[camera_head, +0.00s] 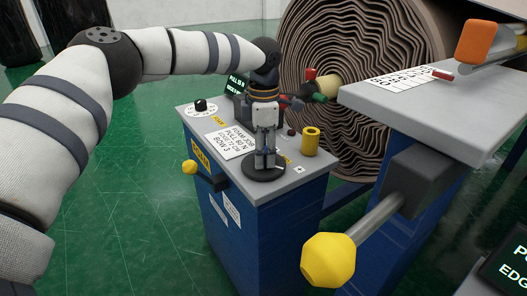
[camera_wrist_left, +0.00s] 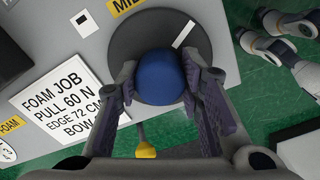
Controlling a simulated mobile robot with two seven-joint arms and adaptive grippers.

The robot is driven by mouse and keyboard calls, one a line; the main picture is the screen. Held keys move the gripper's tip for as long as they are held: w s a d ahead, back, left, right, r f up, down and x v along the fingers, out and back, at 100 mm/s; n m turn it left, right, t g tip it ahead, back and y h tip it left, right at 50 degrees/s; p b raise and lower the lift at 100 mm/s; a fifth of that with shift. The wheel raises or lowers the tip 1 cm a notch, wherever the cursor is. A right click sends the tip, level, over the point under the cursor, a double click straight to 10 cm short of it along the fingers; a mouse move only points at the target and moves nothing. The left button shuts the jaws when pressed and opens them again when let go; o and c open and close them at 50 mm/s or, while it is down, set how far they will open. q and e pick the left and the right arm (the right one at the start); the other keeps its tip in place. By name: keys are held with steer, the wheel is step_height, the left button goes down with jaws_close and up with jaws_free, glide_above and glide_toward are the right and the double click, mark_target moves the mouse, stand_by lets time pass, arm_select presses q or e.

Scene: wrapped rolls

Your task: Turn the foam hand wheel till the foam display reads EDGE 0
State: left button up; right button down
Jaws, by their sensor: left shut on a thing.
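My left gripper (camera_head: 265,155) comes down from above onto a dark round wheel (camera_head: 250,172) on the foam console. In the left wrist view its two fingers (camera_wrist_left: 162,78) are shut on a blue knob (camera_wrist_left: 160,80) on that wheel. The wheel's dark disc (camera_wrist_left: 200,35) bears a short white mark at the upper right of the knob. A dark display with green text (camera_head: 236,84) stands at the console's back, partly hidden by my gripper; its edge reading is not legible. My right gripper is not in view.
The console top carries a job card (camera_head: 231,141), a black dial (camera_head: 201,105) and a yellow cylinder (camera_head: 311,141). Yellow-ended handles stick out at the console's left (camera_head: 189,167) and near right (camera_head: 329,260). A grey ledge (camera_head: 430,105) and a large roll (camera_head: 350,50) stand close at right.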

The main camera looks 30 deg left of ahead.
mark_target(264, 150)
arm_select(q)
steer(key=o, duration=1.2)
steer(key=shift+c, duration=0.2)
step_height(264, 150, up, 12)
